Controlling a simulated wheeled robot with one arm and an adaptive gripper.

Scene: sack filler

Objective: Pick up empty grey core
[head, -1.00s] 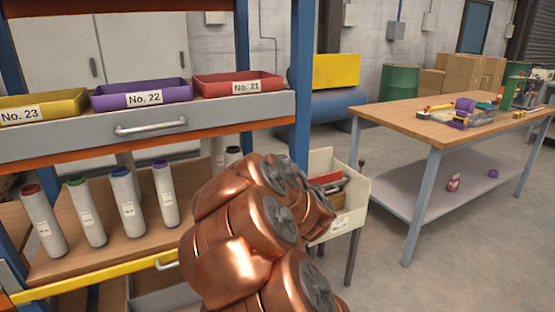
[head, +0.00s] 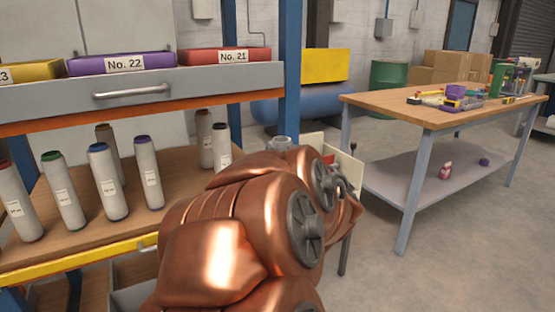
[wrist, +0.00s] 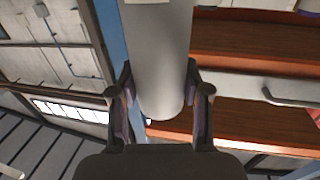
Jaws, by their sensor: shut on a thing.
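In the wrist view, a smooth grey core (wrist: 158,65) runs down from the top edge to a rounded end. My gripper (wrist: 158,85) is shut on it, one dark finger on each side. A pale patch, perhaps a label, shows on the core at the top edge of the view. The core's other end is out of view. In the head view my copper-coloured arm covers the lower middle, and I cannot make out the gripper or the held core there.
Several labelled tubes with coloured tops, such as a blue-topped tube (head: 107,185), stand on a wooden shelf (head: 160,222). Above are a grey drawer (head: 215,82), a purple bin (head: 75,66) and a red bin (head: 190,60). A blue post (head: 290,100) stands beside my arm. A workbench (head: 400,106) is at right.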

